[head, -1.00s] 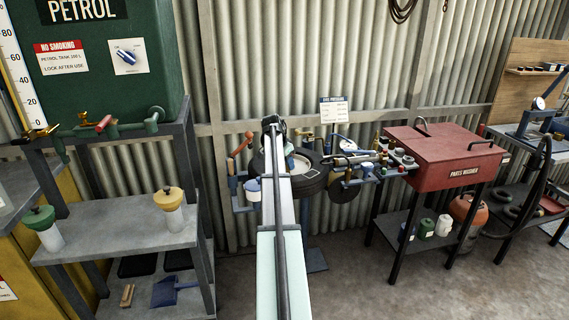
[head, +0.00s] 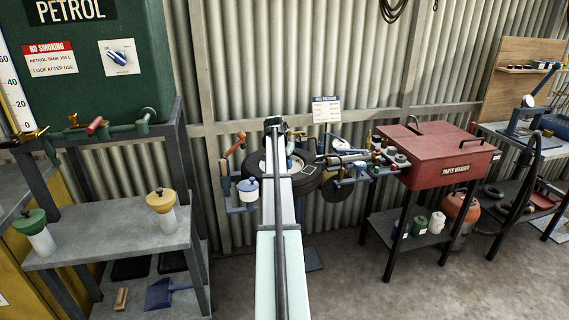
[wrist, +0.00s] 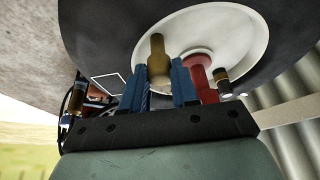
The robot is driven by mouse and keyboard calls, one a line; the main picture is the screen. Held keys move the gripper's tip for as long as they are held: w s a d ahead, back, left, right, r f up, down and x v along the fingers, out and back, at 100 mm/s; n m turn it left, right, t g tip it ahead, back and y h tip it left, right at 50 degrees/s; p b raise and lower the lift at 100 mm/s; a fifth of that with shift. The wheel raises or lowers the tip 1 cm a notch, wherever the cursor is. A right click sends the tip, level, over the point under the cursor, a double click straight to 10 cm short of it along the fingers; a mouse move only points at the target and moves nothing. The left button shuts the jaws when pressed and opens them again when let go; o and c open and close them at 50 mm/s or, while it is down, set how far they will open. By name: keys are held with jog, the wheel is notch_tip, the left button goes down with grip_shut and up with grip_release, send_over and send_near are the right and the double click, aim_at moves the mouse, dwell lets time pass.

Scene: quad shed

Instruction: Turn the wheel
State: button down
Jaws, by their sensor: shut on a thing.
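The wheel is a black tyre with a pale hub; in the head view its tyre (head: 310,180) stands against the corrugated wall, partly hidden behind my arm. In the wrist view the dark tyre (wrist: 100,35) and the white hub disc (wrist: 235,35) fill the top. A brass-brown knob (wrist: 158,48) stands out from the hub. My gripper (wrist: 158,85) has its blue fingers on either side of this knob and is shut on it. A red stem (wrist: 198,68) stands just right of the fingers. The fingers are hidden in the head view.
A red parts washer (head: 435,155) stands on the right. A green petrol tank (head: 90,60) and a grey shelf (head: 100,240) with two capped bottles are on the left. Small tools and fittings crowd both sides of the wheel. The floor in front is clear.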

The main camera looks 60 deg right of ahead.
jog(key=c, duration=0.9)
grip_release()
jog(key=shift+o, duration=0.2)
jog(key=shift+r, duration=0.1)
jog(key=v, duration=1.3)
jog(key=shift+a+r, duration=0.2)
jog(key=shift+r, duration=0.1)
jog(key=shift+f, duration=0.1)
